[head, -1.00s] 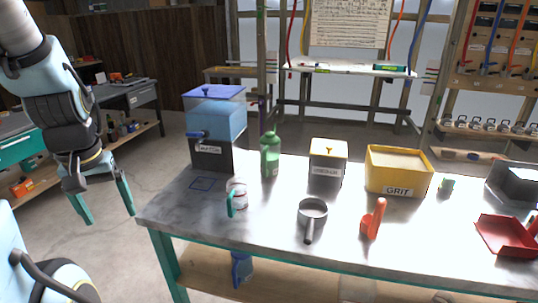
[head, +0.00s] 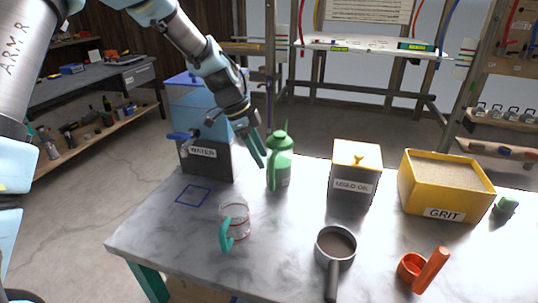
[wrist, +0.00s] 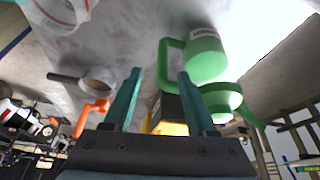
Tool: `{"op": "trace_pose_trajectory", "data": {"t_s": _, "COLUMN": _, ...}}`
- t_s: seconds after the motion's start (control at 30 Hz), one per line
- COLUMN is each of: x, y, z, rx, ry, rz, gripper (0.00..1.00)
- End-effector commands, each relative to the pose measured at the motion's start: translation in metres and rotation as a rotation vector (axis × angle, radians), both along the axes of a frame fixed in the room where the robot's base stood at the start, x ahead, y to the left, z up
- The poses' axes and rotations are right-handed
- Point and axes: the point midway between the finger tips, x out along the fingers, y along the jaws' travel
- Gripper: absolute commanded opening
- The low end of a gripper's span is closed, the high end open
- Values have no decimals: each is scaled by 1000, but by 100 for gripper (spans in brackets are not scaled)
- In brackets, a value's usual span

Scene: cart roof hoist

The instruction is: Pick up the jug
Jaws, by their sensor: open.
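The jug (head: 236,220) is clear with a teal handle and a red line around it. It stands upright on the table near its left front, handle toward the front left. It is partly cut off at the top left of the wrist view (wrist: 64,12). My gripper (head: 257,155) is open and empty, above the table's back part, behind the jug and just left of the green can. Its two teal fingers (wrist: 160,72) are apart in the wrist view, with the green can's handle close to the right fingertip.
A green can (head: 279,168) stands beside my gripper. A water tank (head: 207,158) with a tap is at the back left, near a blue outlined square (head: 193,195). A saucepan (head: 336,243), used-oil box (head: 355,185), grit bin (head: 440,190) and orange scoop (head: 428,270) lie rightward.

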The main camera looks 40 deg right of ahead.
Motion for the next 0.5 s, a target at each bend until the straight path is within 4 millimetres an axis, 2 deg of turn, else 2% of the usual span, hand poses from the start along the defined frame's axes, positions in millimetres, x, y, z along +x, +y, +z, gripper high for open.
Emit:
{"op": "trace_pose_trajectory", "data": {"t_s": 0.23, "x": -11, "y": -9, "z": -34, "rx": 4, "ry": 2, "rz": -1, "gripper": 57}}
{"op": "trace_pose_trajectory", "data": {"t_s": 0.5, "x": -14, "y": -14, "z": -51, "rx": 4, "ry": 1, "rz": 1, "gripper": 57}}
